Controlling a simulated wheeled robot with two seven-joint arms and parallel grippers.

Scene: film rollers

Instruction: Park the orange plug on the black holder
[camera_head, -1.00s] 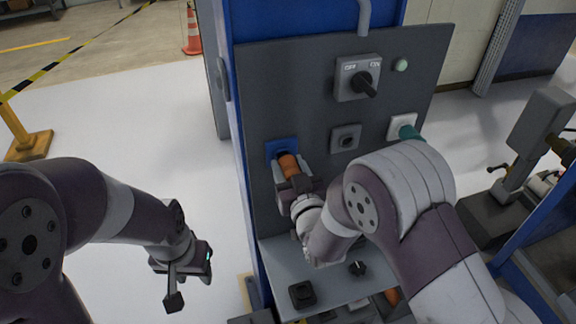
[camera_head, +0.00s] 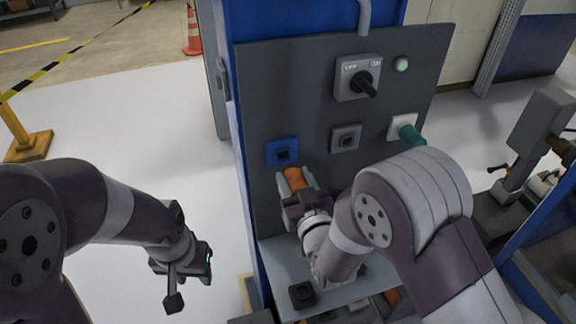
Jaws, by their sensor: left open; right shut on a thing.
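The orange plug (camera_head: 296,174) is held in my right gripper (camera_head: 294,181), which is shut on it just in front of the grey panel. The plug is apart from the blue socket (camera_head: 282,151), whose dark opening shows. A black holder (camera_head: 302,294) sits on the grey shelf below the panel, below the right gripper. I cannot tell whether it is the task's holder, since my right arm hides part of the shelf. My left gripper (camera_head: 190,282) is open and empty, off to the left of the panel over the pale floor.
The panel (camera_head: 410,60) also carries a grey socket (camera_head: 346,137), a white socket with a teal plug (camera_head: 409,134), an OFF/ON switch (camera_head: 360,80) and a green lamp (camera_head: 401,63). The shelf (camera_head: 340,293) juts out below. Machinery stands at the right.

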